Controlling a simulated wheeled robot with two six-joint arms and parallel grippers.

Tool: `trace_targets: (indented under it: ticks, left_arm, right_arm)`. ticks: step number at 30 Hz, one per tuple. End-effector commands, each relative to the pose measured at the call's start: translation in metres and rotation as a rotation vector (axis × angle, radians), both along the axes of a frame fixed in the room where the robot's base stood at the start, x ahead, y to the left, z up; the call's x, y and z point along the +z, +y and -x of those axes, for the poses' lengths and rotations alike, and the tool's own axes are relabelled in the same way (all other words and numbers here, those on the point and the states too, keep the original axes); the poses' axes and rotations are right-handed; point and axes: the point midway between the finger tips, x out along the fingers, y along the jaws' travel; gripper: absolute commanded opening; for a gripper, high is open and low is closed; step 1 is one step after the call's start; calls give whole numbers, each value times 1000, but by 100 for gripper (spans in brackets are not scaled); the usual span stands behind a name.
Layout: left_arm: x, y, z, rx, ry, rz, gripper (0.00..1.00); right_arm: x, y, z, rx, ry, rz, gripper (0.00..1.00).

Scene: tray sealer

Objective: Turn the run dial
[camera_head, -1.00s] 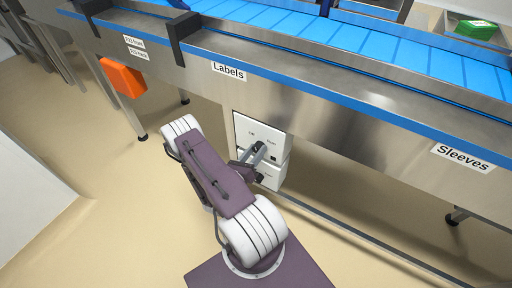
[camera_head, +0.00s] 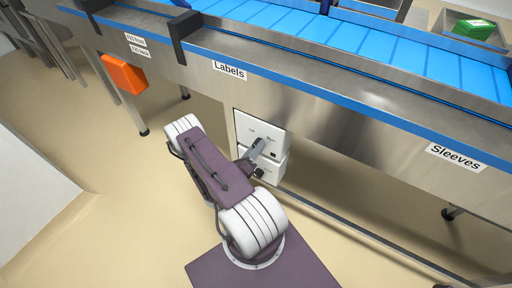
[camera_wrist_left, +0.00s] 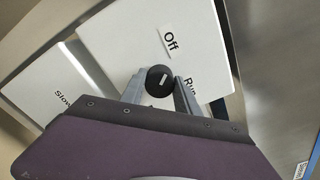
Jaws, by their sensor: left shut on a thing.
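The run dial is a round black knob (camera_wrist_left: 160,82) with a short white mark, on a white control box (camera_head: 247,127). In the left wrist view, "Off" is printed above it and "Run" to its right, partly covered by a finger. My left gripper (camera_head: 257,148) is at the front of this box, with one grey finger on each side of the knob, and is shut on it. In the head view the gripper hides the knob. I cannot tell clearly which label the white mark points to.
A second white box (camera_head: 271,166), marked "Slow" in the wrist view, sits just below. The steel conveyor frame (camera_head: 330,125) with its blue belt (camera_head: 380,45) runs above. An orange box (camera_head: 124,74) hangs at the left. The floor in front is clear.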

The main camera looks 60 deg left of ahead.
Motion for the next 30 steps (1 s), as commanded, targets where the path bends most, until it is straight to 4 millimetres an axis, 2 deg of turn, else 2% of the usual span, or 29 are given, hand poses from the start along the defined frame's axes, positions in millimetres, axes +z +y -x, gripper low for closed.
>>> trace_targets:
  ticks: [8, 9, 11, 22, 26, 30]
  left_arm:
    - [-1, 0, 0, 1, 2, 2, 0]
    - [-1, 0, 0, 1, 2, 2, 43]
    - [-1, 0, 0, 1, 2, 1, 59]
    - [0, -1, 3, 2, 0, 1, 59]
    - [1, -7, 19, 7, 1, 3, 59]
    - [1, -17, 42, 10, 0, 2, 59]
  right_arm:
    - [0, 0, 0, 0, 0, 0, 59]
    - [0, 0, 0, 0, 0, 0, 59]
    - [0, 0, 0, 0, 0, 0, 59]
    - [1, 0, 0, 0, 0, 0, 59]
    - [5, 0, 0, 0, 0, 0, 59]
    - [11, 0, 0, 0, 0, 0, 59]
